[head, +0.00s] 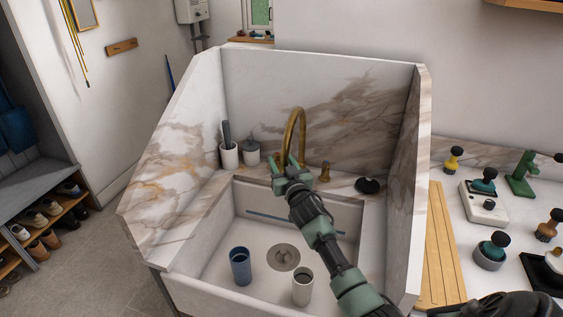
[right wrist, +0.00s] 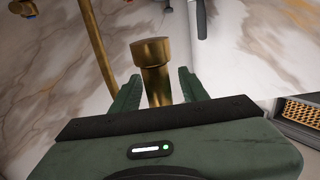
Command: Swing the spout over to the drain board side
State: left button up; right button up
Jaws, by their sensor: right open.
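The brass spout (head: 302,122) arches up at the back of the marble sink. Its pipe also shows in the right wrist view (right wrist: 99,45), left of the fingers. My right gripper (head: 287,162) is at the spout's free end, on the left of the arch. In the right wrist view, the brass outlet end (right wrist: 152,65) stands between the two green fingers of the open gripper (right wrist: 157,88); I cannot tell whether either finger touches it. The wooden drain board (head: 440,250) lies right of the sink, beyond its side wall. My left gripper is not in view.
A brass tap handle (head: 325,172) stands right of the spout. A holder (head: 229,155) and a lidded jar (head: 252,152) sit on the left rear ledge.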

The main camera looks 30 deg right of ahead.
jog(key=shift+w, duration=0.1)
grip_shut()
dwell(1.4)
